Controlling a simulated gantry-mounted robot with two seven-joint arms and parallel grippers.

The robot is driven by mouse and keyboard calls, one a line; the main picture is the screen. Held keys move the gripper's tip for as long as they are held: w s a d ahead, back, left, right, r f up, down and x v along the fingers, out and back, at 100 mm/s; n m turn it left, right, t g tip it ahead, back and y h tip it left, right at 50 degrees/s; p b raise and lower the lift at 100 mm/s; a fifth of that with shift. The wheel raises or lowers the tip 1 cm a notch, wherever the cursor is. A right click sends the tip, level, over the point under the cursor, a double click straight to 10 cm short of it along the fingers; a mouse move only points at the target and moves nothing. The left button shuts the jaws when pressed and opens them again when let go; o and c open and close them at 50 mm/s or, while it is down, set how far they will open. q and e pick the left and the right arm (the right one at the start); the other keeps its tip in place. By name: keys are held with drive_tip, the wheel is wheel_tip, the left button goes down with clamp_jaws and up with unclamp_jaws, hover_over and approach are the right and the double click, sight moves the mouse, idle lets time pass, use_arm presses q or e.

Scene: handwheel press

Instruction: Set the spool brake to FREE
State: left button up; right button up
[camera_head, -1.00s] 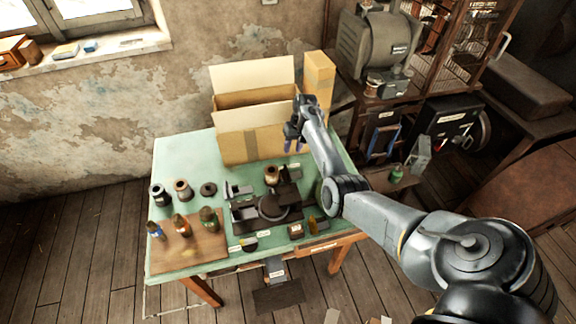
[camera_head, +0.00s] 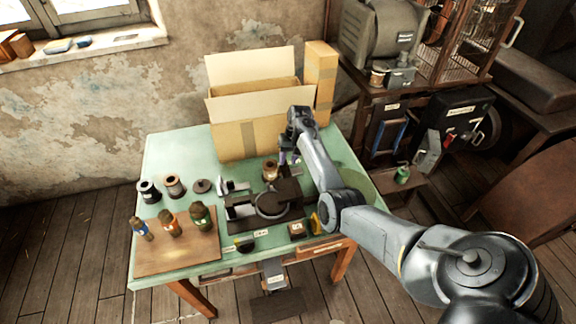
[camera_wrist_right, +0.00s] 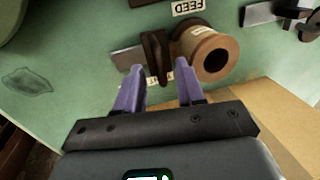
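A copper-brown spool (camera_head: 270,171) stands on the green table behind the dark press. In the right wrist view the spool (camera_wrist_right: 207,50) lies right of a dark upright lever or block (camera_wrist_right: 156,57) on a metal plate, which looks like the spool brake. A pale label beside it (camera_wrist_right: 161,79) is partly hidden and unreadable. My right gripper (camera_wrist_right: 158,68) is open and empty, its purple fingers apart, with the tips in front of the dark piece. I cannot tell whether they touch it. In the head view my right gripper (camera_head: 289,157) is just right of the spool. My left gripper is not in view.
An open cardboard box (camera_head: 248,137) stands behind, with a tall carton (camera_head: 320,80) beside it. The dark press (camera_head: 270,204) is in front. Several small bottles stand on a wooden board (camera_head: 178,253) at left. A FEED label (camera_wrist_right: 193,7) lies near the spool.

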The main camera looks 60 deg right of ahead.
drive_tip(key=shift+f, duration=0.35)
drive_tip(key=shift+w, duration=0.1)
clamp_jaws()
